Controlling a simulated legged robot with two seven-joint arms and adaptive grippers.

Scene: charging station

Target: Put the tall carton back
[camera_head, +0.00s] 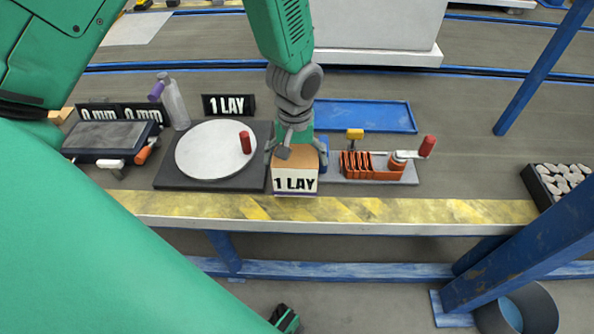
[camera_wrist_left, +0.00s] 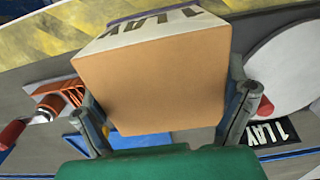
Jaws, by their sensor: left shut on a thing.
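The carton (camera_head: 295,183) has a brown top and a white front with black "1 LAY" lettering. It is near the front of the bench, right of the round white plate. My left gripper (camera_head: 296,152) comes down over it from above, with a finger on each side, shut on it. In the left wrist view, the carton (camera_wrist_left: 155,85) fills the middle between the two fingers and looks tilted in the picture. Its underside is hidden, so I cannot tell whether it touches the bench. My right gripper is not in view.
A round white plate on a dark base (camera_head: 170,180) lies left of the carton. An orange clamp device (camera_head: 372,172) is close on its right. A blue tray (camera_head: 365,117) lies behind. A bottle (camera_head: 176,108) and a dark scale (camera_head: 110,138) stand left. A yellow striped edge (camera_head: 430,211) runs in front.

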